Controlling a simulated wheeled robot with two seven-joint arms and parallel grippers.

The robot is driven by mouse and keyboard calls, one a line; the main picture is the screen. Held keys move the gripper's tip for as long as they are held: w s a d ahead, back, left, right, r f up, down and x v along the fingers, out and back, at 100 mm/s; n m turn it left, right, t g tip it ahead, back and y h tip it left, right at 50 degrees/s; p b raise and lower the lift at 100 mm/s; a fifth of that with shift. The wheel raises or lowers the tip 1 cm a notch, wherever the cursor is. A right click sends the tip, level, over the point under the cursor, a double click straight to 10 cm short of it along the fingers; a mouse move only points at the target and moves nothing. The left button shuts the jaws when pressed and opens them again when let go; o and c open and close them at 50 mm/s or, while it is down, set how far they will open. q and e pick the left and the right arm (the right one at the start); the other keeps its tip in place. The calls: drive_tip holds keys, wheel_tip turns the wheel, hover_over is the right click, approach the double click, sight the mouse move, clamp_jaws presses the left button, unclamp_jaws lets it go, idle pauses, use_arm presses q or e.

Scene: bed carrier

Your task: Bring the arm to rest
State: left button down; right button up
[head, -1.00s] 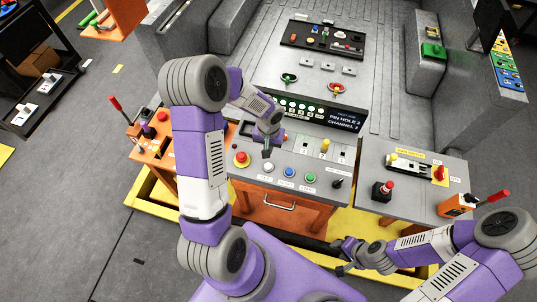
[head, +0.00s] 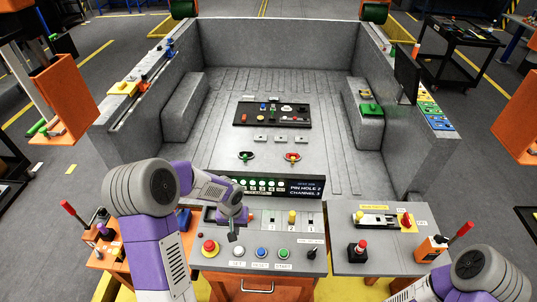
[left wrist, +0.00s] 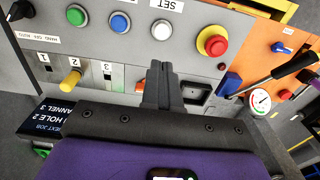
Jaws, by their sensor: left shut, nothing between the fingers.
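My left gripper (head: 233,236) hangs over the left part of the grey control panel (head: 222,268), right of the red button (head: 208,247). Its fingers are shut with nothing between them. In the left wrist view, the shut fingers (left wrist: 162,72) point toward the panel, which carries the red button (left wrist: 212,42), white button (left wrist: 162,30), blue button (left wrist: 120,23) and green button (left wrist: 77,15). Whether the fingertips touch the panel cannot be told. My right arm (head: 470,275) shows only in part at the bottom right. Its gripper is out of view.
A yellow-knobbed slider (head: 292,217) and a dark display (head: 305,187) stand near the left gripper. An orange stand with a red-tipped lever (head: 68,208) is at left. A side panel with a red-topped joystick (head: 358,248) is at right.

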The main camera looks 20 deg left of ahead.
use_arm(q)
drive_tip(key=s+d+f+m+h, duration=0.1)
drive_tip(key=s+d+f+h, duration=0.1)
drive_tip(key=s+d+f, duration=0.7)
drive_tip(key=s+d+f+h, duration=0.2)
drive_tip(key=s+d+f, duration=0.35)
drive_tip(key=d, duration=0.45)
wheel_tip(320, 180, down, 13)
drive_tip(key=b, duration=1.3)
drive_tip(key=shift+w+a+f+b, duration=0.2)
drive_tip(key=shift+w+b, duration=0.1)
drive_tip(key=shift+b, duration=0.1)
